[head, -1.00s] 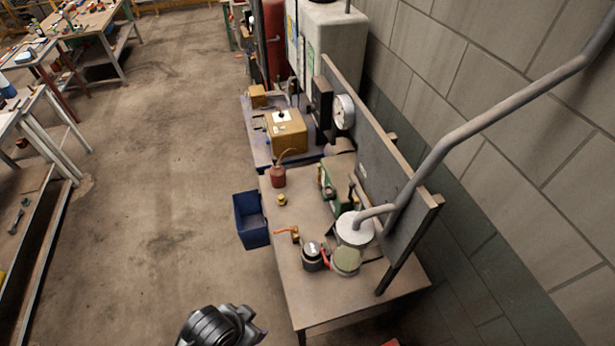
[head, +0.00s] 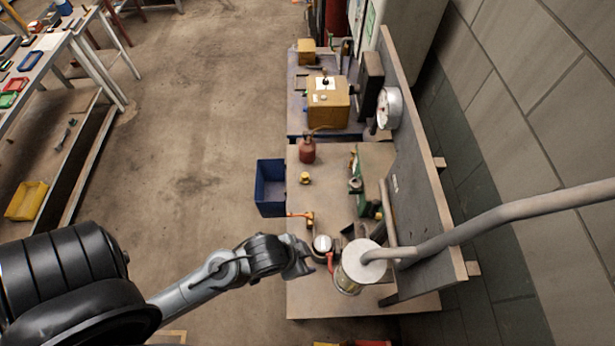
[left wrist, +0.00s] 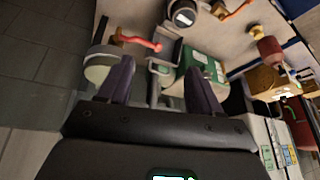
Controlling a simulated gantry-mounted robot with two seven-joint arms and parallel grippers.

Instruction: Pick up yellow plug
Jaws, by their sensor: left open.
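The yellow plug (head: 305,178) is a small yellow piece standing on the workbench (head: 335,205), near its left edge, between a red can (head: 307,151) and an orange-handled valve (head: 304,217). In the left wrist view a small yellow piece, likely the plug (left wrist: 257,32), shows at the upper right beside the red can. My left gripper (head: 304,262) is over the near left edge of the bench, well apart from the plug. Its two fingers (left wrist: 160,78) are spread with nothing held between them. My right gripper is not in view.
A round gauge (head: 322,244) and a pipe-fed canister (head: 350,272) stand close to my left gripper. A green machine (head: 375,175) and upright panel (head: 415,185) bound the bench's right side. A blue bin (head: 270,187) is at its left.

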